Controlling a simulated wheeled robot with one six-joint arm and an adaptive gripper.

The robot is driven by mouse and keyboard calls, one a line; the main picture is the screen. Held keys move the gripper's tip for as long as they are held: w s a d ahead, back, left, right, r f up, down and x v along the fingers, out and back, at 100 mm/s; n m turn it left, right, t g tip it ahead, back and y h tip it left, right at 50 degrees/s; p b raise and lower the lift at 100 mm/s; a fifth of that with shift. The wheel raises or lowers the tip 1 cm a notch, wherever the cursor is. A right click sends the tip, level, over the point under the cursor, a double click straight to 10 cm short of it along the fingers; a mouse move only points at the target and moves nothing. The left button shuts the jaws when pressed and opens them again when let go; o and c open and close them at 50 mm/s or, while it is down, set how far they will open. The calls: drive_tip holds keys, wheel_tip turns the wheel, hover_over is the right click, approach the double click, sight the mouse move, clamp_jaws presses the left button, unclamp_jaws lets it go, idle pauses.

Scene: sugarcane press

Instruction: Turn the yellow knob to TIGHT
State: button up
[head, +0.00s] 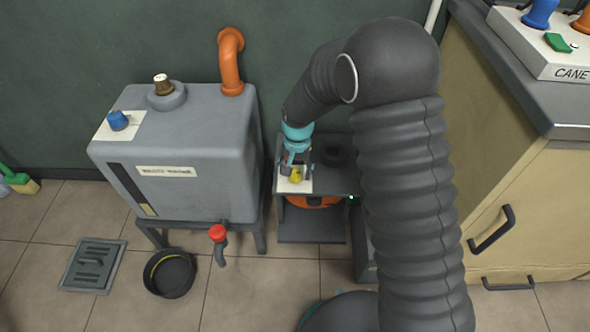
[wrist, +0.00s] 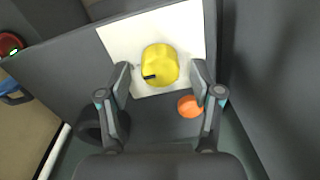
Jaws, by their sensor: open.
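The yellow knob (head: 296,176) sits on a white plate (head: 306,186) on top of a small dark stand, right of the grey tank. In the wrist view the yellow knob (wrist: 159,65) is rounded, with a black mark at its lower left edge. The white plate (wrist: 120,39) lies around it; I cannot read any lettering there. My gripper (head: 294,166) is over the knob. In the wrist view my gripper (wrist: 161,72) is open, with one finger on each side of the knob's lower part. A gap shows between each finger and the knob.
The grey tank (head: 190,140) with a blue knob (head: 118,120) and a red-handled tap (head: 217,233) stands close on the left. A cabinet (head: 520,200) stands on the right. A black bowl (head: 169,273) is on the floor. An orange round part (wrist: 188,106) shows near the right finger.

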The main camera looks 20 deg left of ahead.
sight(297, 172)
wheel_tip(297, 172, up, 12)
drive_tip(key=shift+d, duration=0.2)
drive_tip(key=shift+f, duration=0.1)
idle(0.6)
drive_tip(key=s+d+r+t, duration=0.2)
drive_tip(key=s+d+r, duration=0.4)
drive_tip(key=d, duration=0.4)
drive_tip(key=s+d+r+t, duration=0.1)
drive_tip(key=s+d+r, duration=0.5)
drive_tip(key=s+d, duration=0.2)
drive_tip(key=s+d+r+t, duration=0.2)
drive_tip(key=s+d+r, duration=0.3)
drive_tip(key=s+d, duration=0.3)
drive_tip(key=shift+d+r+t+p, duration=0.3)
drive_tip(key=shift+d+r, duration=0.1)
drive_tip(key=shift+d, duration=2)
